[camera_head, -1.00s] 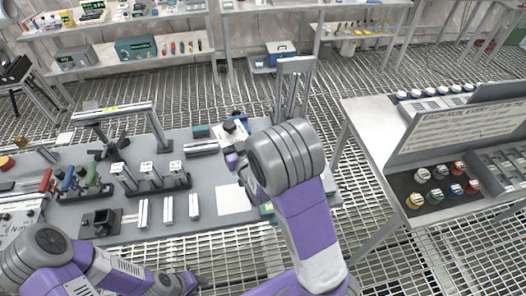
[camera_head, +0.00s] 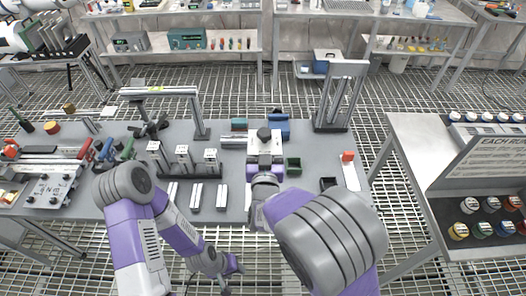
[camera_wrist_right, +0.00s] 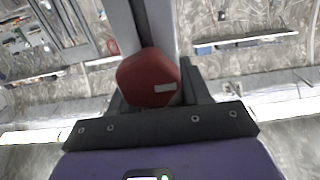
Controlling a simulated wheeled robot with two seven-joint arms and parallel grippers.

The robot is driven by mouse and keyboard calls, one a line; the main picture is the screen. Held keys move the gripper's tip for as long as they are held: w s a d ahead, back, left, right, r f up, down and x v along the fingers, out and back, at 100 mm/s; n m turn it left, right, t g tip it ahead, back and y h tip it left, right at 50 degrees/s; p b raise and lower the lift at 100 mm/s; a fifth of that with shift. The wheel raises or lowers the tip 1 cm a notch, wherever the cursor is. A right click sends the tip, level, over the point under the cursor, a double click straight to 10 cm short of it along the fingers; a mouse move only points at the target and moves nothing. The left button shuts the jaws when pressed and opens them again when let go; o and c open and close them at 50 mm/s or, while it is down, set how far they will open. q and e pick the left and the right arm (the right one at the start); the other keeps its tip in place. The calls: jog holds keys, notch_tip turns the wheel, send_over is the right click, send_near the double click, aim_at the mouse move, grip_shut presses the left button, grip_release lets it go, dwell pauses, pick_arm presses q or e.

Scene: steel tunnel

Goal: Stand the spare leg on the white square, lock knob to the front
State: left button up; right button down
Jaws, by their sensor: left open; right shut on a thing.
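My right gripper (camera_head: 265,164) is over the middle of the bench. In the right wrist view it is shut on the spare leg, a grey metal bar with a red hexagonal lock knob (camera_wrist_right: 149,78) facing that camera. The leg's foot is out of sight, so I cannot tell whether it touches anything. In the head view the leg is not clearly visible. My left gripper (camera_head: 231,277) is open and empty, low in front of the bench's near edge.
A pale block with a black knob (camera_head: 264,134) shows just beyond my right gripper. A tall metal frame (camera_head: 341,96) stands behind. Short metal bars (camera_head: 196,197) lie to the left.

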jog(key=shift+s+a+f, duration=0.1)
jog(key=shift+s+a, duration=0.1)
jog(key=shift+a, duration=0.2)
notch_tip(320, 180, down, 8)
jog(key=b, duration=0.7)
jog(key=shift+f+b, duration=0.4)
jog(key=shift+b, duration=0.1)
jog(key=shift+c, duration=2.2)
grip_release()
